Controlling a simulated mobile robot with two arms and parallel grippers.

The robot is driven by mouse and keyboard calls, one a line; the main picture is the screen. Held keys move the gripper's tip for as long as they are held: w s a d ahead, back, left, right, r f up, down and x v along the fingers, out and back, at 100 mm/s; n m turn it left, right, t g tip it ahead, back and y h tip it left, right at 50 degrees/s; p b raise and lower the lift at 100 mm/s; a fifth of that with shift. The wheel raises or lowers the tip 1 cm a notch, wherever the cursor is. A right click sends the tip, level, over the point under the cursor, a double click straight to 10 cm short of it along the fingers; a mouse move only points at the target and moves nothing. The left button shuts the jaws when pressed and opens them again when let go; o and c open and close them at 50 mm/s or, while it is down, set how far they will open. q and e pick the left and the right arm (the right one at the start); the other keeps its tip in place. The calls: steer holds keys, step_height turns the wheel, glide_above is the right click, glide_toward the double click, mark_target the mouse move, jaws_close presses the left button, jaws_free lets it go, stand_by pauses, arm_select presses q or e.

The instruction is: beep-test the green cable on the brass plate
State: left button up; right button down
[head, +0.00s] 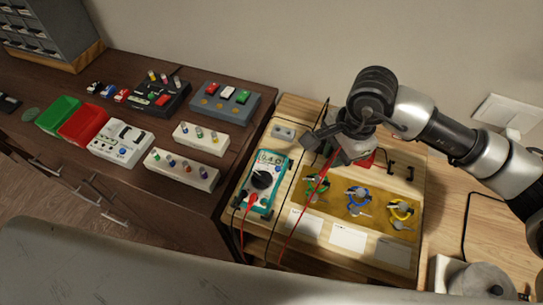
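The green cable (314,183) is a small coil at the left end of the brass plate (336,202). A blue coil (357,194) and a yellow coil (400,209) lie to its right on the plate. A teal multimeter (262,182) with a lit display and black dial stands left of the plate. A red lead (300,224) runs up over the green coil to my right gripper (325,142), which is above and behind the coil. The gripper's fingers are dark and seen from above, so their closure and any probe between them are unclear. My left gripper is out of view.
White cards (347,237) lie in front of the plate. Black holders (400,170) and a red block stand behind it. A grey box (284,131) sits near the multimeter. The left bench holds red (84,123) and green bins and several switch boxes.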

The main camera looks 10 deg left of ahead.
steer(key=shift+r+p, duration=1.1)
steer(key=shift+r, duration=1.75)
